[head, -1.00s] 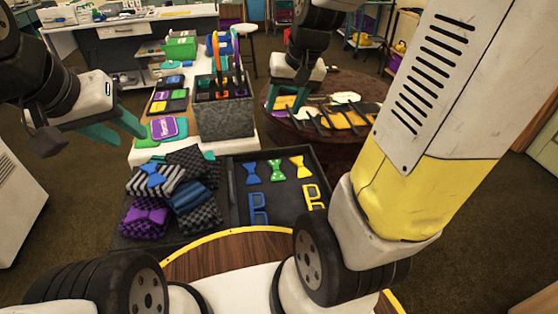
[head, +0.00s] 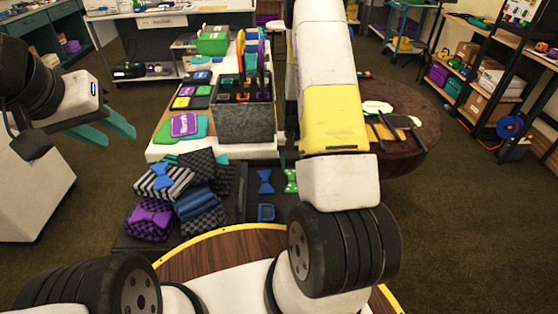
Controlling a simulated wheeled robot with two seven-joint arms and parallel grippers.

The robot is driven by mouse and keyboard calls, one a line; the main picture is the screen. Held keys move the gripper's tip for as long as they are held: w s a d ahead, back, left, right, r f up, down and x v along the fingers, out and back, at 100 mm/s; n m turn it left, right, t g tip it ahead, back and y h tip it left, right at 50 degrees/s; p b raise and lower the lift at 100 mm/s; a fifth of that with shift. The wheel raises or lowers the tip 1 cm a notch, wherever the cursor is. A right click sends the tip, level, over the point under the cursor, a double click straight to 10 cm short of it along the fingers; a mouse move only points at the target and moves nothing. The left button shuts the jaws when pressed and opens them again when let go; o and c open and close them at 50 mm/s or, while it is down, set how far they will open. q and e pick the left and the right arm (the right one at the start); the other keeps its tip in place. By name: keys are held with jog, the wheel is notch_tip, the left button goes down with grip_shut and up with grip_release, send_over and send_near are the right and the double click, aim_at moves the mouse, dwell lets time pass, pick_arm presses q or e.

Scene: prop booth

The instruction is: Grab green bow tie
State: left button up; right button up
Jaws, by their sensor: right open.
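The green bow tie (head: 291,181) with pale dots lies in the dark tray (head: 244,205). My right arm hides part of it. A blue bow tie (head: 265,181) lies just left of it. My left gripper (head: 121,139) is open and empty, with teal fingers spread, to the left of the piled cloths and well away from the green bow tie. My right arm stretches up the middle of the head view across the tray's right part. My right gripper does not show.
A round brown table (head: 420,145) is back right. A blue frame-like piece (head: 266,212) lies nearer.

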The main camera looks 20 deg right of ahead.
aim_at(291, 177)
notch_tip(291, 177, down, 6)
jog(key=shift+a+r, duration=0.1)
jog(key=shift+r, duration=0.1)
grip_shut()
